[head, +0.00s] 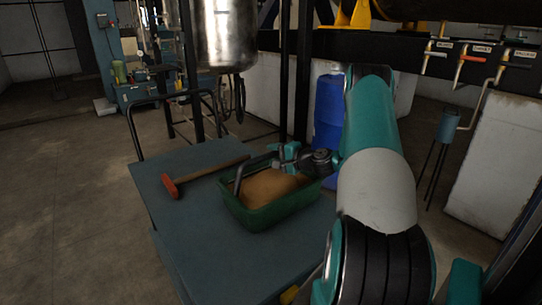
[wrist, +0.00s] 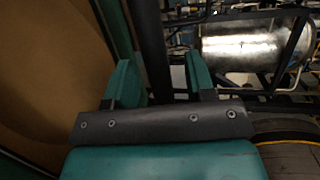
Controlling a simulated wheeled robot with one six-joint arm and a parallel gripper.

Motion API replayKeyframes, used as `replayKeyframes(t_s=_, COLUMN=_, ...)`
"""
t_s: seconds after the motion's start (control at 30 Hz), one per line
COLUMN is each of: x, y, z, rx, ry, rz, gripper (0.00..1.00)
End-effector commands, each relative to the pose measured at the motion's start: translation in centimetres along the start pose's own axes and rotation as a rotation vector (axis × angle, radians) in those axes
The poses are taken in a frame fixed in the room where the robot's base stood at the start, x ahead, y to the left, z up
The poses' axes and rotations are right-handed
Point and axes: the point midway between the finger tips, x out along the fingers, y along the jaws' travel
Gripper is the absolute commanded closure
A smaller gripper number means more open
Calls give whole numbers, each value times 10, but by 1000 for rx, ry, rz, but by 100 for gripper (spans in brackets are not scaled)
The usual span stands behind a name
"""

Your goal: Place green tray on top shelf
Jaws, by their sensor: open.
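The green tray (head: 262,216) sits on the flat top of a blue-grey cart (head: 190,215) in the head view, filled with brown material (head: 270,187). A dark bar like a handle (head: 238,180) rises at its left end. My gripper (head: 280,160) is at the tray's far side, just above the rim. In the wrist view my gripper (wrist: 160,76) is open, its two green fingers apart. A dark bar (wrist: 150,45) shows between the fingers; I cannot tell whether they touch it. The tray's green rim (wrist: 114,28) and brown contents (wrist: 45,75) are at left.
A hammer with an orange-red head (head: 171,187) lies on the cart left of the tray. A blue barrel (head: 329,110) stands behind the cart. A shiny metal tank (head: 225,38) is at the back. Pipes with valves (head: 470,57) are at right. Floor at left is clear.

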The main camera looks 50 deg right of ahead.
Motion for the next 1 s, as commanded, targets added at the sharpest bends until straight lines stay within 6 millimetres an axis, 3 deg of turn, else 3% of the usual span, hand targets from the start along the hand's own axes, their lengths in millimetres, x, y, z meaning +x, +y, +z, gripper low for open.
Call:
replayKeyframes(t_s=0.2, x=-50, y=1, z=-1, rx=4, ry=7, rz=-1, gripper=50)
replayKeyframes(t_s=0.4, x=-87, y=0, z=-1, rx=1, ry=4, rz=-1, gripper=50)
replayKeyframes(t_s=0.6, x=-102, y=0, z=0, rx=0, ry=2, rz=-1, gripper=50)
replayKeyframes(t_s=0.77, x=-99, y=-3, z=6, rx=-12, ry=-17, rz=5, gripper=50)
replayKeyframes(t_s=0.87, x=-79, y=-18, z=36, rx=-77, ry=-114, rz=42, gripper=50)
replayKeyframes(t_s=0.97, x=-48, y=-43, z=104, rx=-212, ry=-308, rz=114, gripper=50)
replayKeyframes(t_s=1.0, x=-39, y=-53, z=139, rx=-283, ry=-404, rz=150, gripper=50)
